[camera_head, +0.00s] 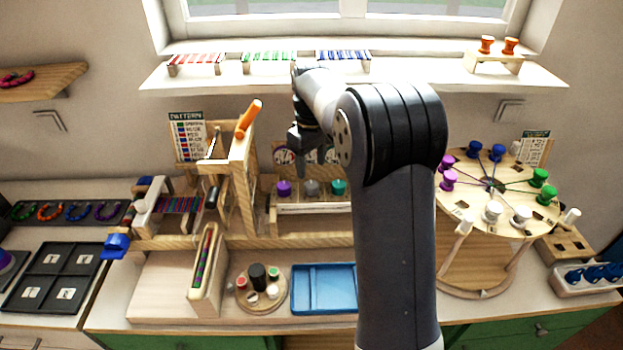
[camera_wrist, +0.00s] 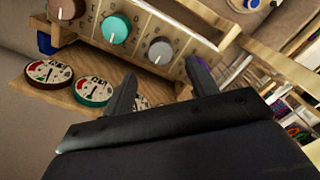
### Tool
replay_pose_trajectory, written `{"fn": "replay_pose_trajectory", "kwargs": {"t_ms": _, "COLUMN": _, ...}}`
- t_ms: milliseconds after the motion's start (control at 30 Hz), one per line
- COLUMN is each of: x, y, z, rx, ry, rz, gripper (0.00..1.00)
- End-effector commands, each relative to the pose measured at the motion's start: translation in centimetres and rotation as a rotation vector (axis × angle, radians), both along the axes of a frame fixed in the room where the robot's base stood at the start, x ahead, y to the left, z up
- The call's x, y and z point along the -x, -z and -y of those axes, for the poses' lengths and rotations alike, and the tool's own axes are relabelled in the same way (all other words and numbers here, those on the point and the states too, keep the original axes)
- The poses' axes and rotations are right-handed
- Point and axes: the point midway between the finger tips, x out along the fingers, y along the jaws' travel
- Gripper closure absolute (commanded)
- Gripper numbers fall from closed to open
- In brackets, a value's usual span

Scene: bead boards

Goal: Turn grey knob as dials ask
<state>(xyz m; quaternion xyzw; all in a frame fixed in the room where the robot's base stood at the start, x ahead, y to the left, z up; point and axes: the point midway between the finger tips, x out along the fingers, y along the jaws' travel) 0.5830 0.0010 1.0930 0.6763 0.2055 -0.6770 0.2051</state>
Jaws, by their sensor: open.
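The grey knob (camera_head: 312,188) stands between a purple knob (camera_head: 284,188) and a teal knob (camera_head: 338,187) on a wooden panel. In the wrist view the grey knob (camera_wrist: 160,51) has letters around it; its exact setting is too small to read. Round dials with needles stand by the knobs: a red-rimmed dial (camera_wrist: 48,73), a teal-rimmed dial (camera_wrist: 94,91) and a pale dial (camera_wrist: 141,103) partly hidden by a finger. My gripper (camera_head: 306,142) is open and empty above and behind the knob row. In the wrist view its fingertips (camera_wrist: 160,80) are apart from the grey knob.
A wooden loom (camera_head: 240,185) with an orange handle (camera_head: 249,118) stands close left of the knobs. A blue tray (camera_head: 325,288) lies in front. A round peg table (camera_head: 490,225) stands right, beyond my arm. A window shelf (camera_head: 420,72) runs above.

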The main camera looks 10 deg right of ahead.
Motion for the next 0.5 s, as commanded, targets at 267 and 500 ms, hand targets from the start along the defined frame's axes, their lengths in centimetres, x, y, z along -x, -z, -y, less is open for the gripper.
{"fn": "replay_pose_trajectory", "kwargs": {"t_ms": 267, "x": 0.1, "y": 4.7, "z": 0.0, "rx": 0.000, "ry": 0.000, "rz": -0.004, "gripper": 0.45}}
{"fn": "replay_pose_trajectory", "kwargs": {"t_ms": 500, "x": 0.0, "y": 6.1, "z": 0.0, "rx": 0.000, "ry": 0.000, "rz": 0.000, "gripper": 0.45}}
